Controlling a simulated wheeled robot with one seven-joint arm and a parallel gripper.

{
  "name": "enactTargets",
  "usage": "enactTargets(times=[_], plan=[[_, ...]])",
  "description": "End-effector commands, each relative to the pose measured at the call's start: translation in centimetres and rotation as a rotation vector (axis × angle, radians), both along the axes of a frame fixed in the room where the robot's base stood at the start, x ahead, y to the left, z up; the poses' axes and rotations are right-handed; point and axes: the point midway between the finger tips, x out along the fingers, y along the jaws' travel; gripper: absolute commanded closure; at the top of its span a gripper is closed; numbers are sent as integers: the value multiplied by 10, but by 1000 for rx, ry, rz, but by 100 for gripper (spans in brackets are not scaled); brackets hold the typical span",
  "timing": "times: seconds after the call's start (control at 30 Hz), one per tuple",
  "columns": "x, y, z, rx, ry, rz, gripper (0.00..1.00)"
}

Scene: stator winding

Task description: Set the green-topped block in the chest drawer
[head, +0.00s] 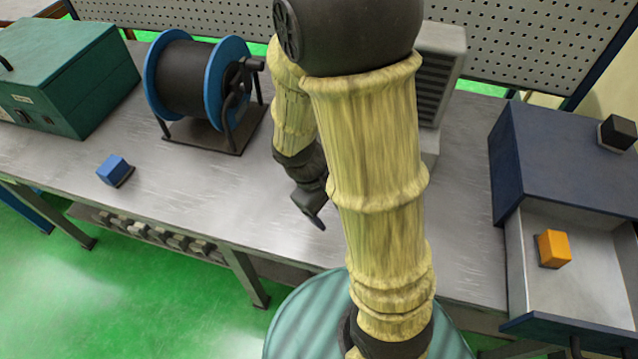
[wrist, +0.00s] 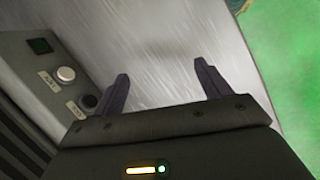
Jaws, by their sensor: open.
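No block with a green top is plain in either view; my arm hides part of the bench in the head view. The blue-grey chest (head: 560,150) stands at the right end of the bench. Its drawer (head: 590,310) is pulled out and holds an orange block (head: 554,248) near its left side. My gripper (head: 315,215) hangs over the middle of the bench, left of the chest. In the wrist view its two fingers (wrist: 160,78) are apart, with only bare bench seen between them.
A blue block (head: 113,170) lies on the bench at left, and a black block (head: 617,132) sits on the chest. A cable reel (head: 195,80) and green case (head: 60,75) stand at left. A grey box with buttons (wrist: 60,85) is beside my gripper.

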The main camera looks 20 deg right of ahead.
Motion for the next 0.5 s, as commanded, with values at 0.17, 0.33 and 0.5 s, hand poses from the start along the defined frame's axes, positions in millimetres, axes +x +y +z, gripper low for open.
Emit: enactTargets(times=[0.17,0.33,0.5], plan=[[5,15,27,197,-204,-251,24],[14,21,51,315,-365,-425,24],[17,22,58,347,-412,-476,24]])
